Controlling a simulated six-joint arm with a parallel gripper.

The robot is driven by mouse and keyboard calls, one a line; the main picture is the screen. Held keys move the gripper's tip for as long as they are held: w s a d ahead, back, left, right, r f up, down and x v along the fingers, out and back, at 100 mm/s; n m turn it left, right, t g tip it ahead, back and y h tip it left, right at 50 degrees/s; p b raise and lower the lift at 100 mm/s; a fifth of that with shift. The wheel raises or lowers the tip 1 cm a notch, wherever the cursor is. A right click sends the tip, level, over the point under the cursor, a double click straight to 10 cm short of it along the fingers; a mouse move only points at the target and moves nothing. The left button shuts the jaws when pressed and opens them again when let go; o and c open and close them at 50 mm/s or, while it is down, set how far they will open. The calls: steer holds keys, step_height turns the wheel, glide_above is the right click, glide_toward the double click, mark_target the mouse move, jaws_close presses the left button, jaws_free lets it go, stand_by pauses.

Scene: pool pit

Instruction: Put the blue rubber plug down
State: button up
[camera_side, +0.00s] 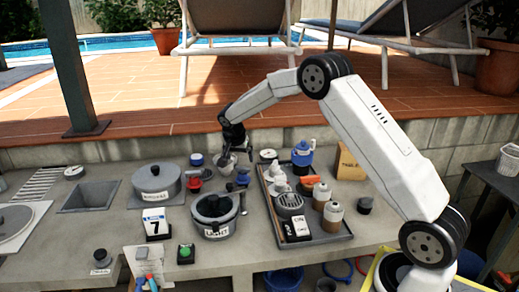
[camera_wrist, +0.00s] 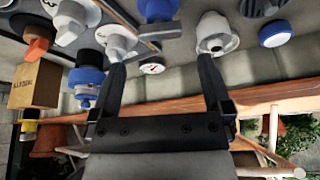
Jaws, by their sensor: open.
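My gripper (camera_side: 234,146) is open above the counter, left of the grey tray. In the wrist view its two fingers (camera_wrist: 162,64) are spread, with nothing held between them. A blue rounded piece (camera_wrist: 158,9), which may be the blue rubber plug, shows beyond the fingers at the top edge, partly cut off. In the side view a small blue piece (camera_side: 243,178) lies on the counter below my gripper. A white rounded piece (camera_wrist: 217,33) appears beside the right fingertip.
The grey tray (camera_side: 340,239) holds several bottles and white pieces. A blue jug (camera_side: 303,155) and a cardboard box (camera_side: 349,163) stand behind it. A lidded pot (camera_side: 213,218) stands in front, another pot (camera_side: 157,183) at left. A low wall (camera_side: 130,146) runs behind.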

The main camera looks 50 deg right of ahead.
steer(key=shift+v, duration=2.6)
steer(key=s+a+f+n+y, duration=0.1)
steer(key=s+a+n, duration=0.3)
steer(key=s, duration=0.5)
steer(key=s+a+f+n+y, duration=0.1)
steer(key=s+a+f+n, duration=0.1)
steer(key=s+a+n, duration=0.3)
steer(key=s+a+f+n+t+y, duration=0.1)
steer(key=s+a+n, duration=0.3)
steer(key=s+a, duration=0.4)
steer(key=s+y, duration=0.1)
steer(key=s, duration=0.4)
steer(key=shift+f+n, duration=0.25)
steer(key=shift+n, duration=0.05)
